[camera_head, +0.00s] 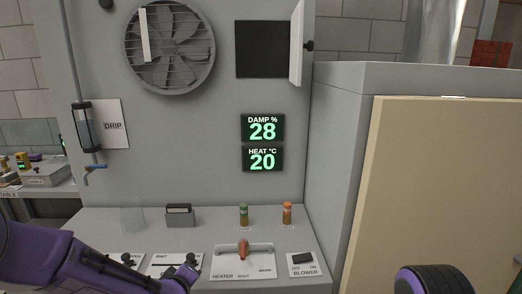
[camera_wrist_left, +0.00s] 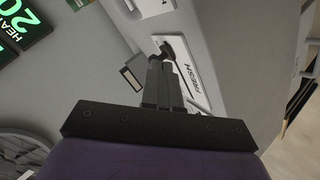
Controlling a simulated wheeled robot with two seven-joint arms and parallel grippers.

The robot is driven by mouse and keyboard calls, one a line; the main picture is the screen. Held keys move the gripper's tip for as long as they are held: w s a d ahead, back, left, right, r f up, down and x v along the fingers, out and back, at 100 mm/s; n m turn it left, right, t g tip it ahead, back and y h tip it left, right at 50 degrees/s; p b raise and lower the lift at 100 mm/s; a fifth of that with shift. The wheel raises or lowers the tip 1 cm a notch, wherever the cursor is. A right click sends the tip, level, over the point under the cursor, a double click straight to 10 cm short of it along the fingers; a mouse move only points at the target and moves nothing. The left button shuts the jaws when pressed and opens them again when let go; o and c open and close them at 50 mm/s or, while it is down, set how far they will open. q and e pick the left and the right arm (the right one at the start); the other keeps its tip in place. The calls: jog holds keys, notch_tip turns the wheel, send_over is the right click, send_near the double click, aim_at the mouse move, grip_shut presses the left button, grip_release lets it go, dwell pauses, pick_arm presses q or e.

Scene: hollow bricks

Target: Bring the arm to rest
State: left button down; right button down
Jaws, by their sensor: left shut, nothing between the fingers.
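My left arm (camera_head: 60,262) is purple and comes in from the lower left in the head view, low in front of the grey counter. My left gripper shows in the left wrist view (camera_wrist_left: 162,72), with its two dark fingers together and nothing visible between them. In the head view the fingers cannot be made out. My right gripper is not in view; a dark, ribbed round part (camera_head: 432,280) shows at the lower right.
The counter (camera_head: 205,212) carries a clear beaker (camera_head: 132,216), a small grey box (camera_head: 180,215), a green-topped vial (camera_head: 243,215) and an orange-topped vial (camera_head: 287,213). In front are a heater lever (camera_head: 243,250) and blower switch (camera_head: 302,258). Displays read damp 28 (camera_head: 262,129) and heat 20 (camera_head: 262,159).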

pick_arm(q)
jog(key=s+a+f+m+g+y, duration=0.15)
jog(key=s+a+f, duration=0.25)
jog(key=s+f, duration=0.8)
jog(key=s+a+f+m+g, duration=0.1)
jog(key=s+a+f+g, duration=0.1)
jog(key=s+f, duration=0.3)
jog(key=s+a+f+g+y+b, duration=0.1)
jog(key=s+f, duration=0.4)
jog(key=s, duration=0.6)
jog(key=s+a+f+m+g+b, duration=0.1)
jog(key=s+a+f+g, duration=0.2)
jog(key=s, duration=0.6)
jog(key=shift+a+f+m+g, duration=0.35)
jog(key=shift+a+f+g, duration=0.1)
jog(key=shift+f, duration=0.45)
jog(key=shift+y, duration=0.25)
